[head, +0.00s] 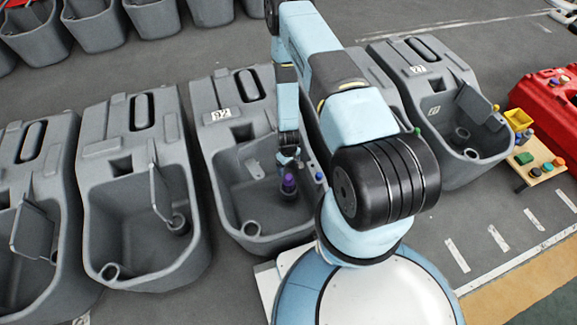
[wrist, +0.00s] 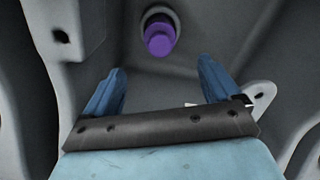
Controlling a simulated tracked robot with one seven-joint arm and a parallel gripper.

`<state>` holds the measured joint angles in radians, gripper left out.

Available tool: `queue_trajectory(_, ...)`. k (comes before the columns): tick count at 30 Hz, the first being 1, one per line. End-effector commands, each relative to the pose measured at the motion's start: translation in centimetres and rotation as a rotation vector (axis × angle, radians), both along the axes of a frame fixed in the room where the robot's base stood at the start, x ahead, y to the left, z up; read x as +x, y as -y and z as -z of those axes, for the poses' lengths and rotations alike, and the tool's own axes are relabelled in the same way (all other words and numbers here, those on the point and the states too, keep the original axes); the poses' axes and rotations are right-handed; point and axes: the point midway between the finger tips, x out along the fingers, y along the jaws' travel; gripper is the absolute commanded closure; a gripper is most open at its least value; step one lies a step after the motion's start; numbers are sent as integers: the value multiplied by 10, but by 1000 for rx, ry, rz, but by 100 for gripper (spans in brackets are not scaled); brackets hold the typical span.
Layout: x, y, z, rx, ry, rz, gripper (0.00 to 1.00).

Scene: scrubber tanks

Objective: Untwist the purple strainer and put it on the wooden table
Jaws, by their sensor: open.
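The purple strainer (head: 289,184) stands low inside the grey tank marked 92 (head: 214,165), near its right wall. In the wrist view the purple strainer (wrist: 160,37) sits in a round grey fitting at the top middle, ahead of my fingers. My gripper (wrist: 163,85) is open and empty, its two blue fingers apart and short of the strainer in the picture. In the head view my gripper (head: 288,158) is inside the tank, just above the strainer. The wooden table (head: 541,165) is small and low at the far right, with several small coloured pieces on it.
More grey tanks stand in a row on both sides, such as one at left (head: 130,235) and the tank marked 27 (head: 440,115). A red case (head: 545,100) and a yellow bin (head: 517,118) are by the table. Tank walls surround my gripper closely.

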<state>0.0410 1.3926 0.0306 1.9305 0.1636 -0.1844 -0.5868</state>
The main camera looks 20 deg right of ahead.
Motion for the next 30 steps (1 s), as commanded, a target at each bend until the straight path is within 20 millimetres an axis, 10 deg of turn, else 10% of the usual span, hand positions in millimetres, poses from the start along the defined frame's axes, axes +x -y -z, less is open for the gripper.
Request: queue_trajectory(30, -2, -1, 125, 0, -3, -2, 10)
